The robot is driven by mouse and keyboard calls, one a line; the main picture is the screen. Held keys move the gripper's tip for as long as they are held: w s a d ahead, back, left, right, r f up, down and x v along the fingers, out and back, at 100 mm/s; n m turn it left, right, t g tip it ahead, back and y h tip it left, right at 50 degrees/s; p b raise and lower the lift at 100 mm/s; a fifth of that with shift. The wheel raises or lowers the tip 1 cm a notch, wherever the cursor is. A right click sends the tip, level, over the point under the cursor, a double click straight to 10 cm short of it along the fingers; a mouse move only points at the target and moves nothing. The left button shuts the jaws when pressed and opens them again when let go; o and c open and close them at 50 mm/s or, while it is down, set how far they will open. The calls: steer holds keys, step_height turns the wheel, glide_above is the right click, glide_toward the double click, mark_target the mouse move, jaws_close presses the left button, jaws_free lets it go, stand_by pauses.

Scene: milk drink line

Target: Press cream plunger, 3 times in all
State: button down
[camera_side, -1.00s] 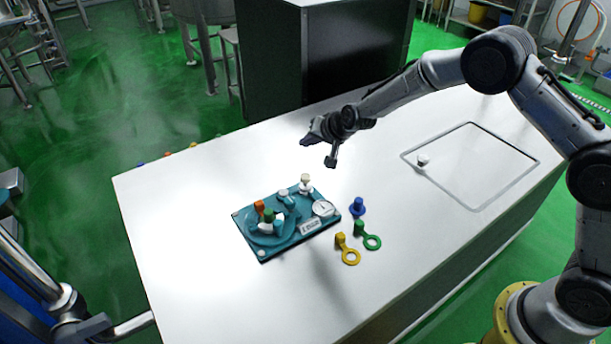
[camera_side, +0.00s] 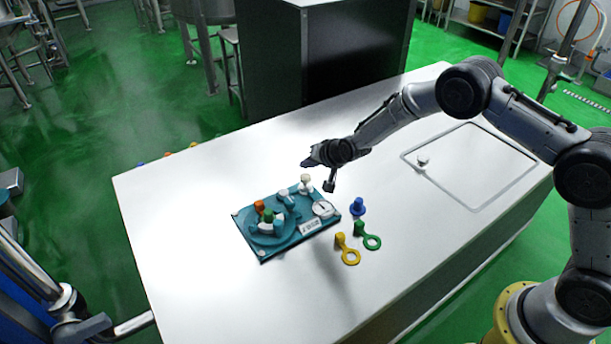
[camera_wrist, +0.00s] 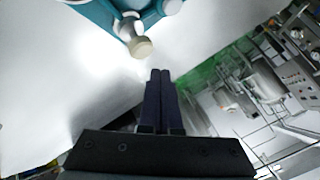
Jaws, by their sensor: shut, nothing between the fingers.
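The cream plunger (camera_side: 306,181) is a pale round knob at the back right corner of the teal panel (camera_side: 262,255) on the white table. It also shows in the wrist view (camera_wrist: 141,47), just ahead of the fingertips and slightly left. My gripper (camera_side: 304,163) is above and close to the plunger in the side view; a gap shows between them in the wrist view. Its two dark fingers (camera_wrist: 160,74) are together, with nothing between them. Whether the plunger is up or pressed is too small to tell.
The panel also carries an orange knob (camera_side: 259,206), a green knob (camera_side: 268,214) and a white dial (camera_side: 322,208). A blue piece (camera_side: 358,207), a yellow ring piece (camera_side: 347,249) and a green ring piece (camera_side: 367,237) lie to its right.

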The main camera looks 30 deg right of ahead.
mark_target(305, 176)
steer(key=shift+f, duration=0.65)
steer(key=shift+f, duration=0.15)
stand_by(1.5)
steer(key=shift+f, duration=0.25)
steer(key=shift+s+f, duration=0.1)
steer(key=shift+f, duration=1.1)
stand_by(1.4)
steer(key=shift+r, duration=1.55)
steer(key=shift+r, duration=0.1)
steer(key=shift+r, duration=2.45)
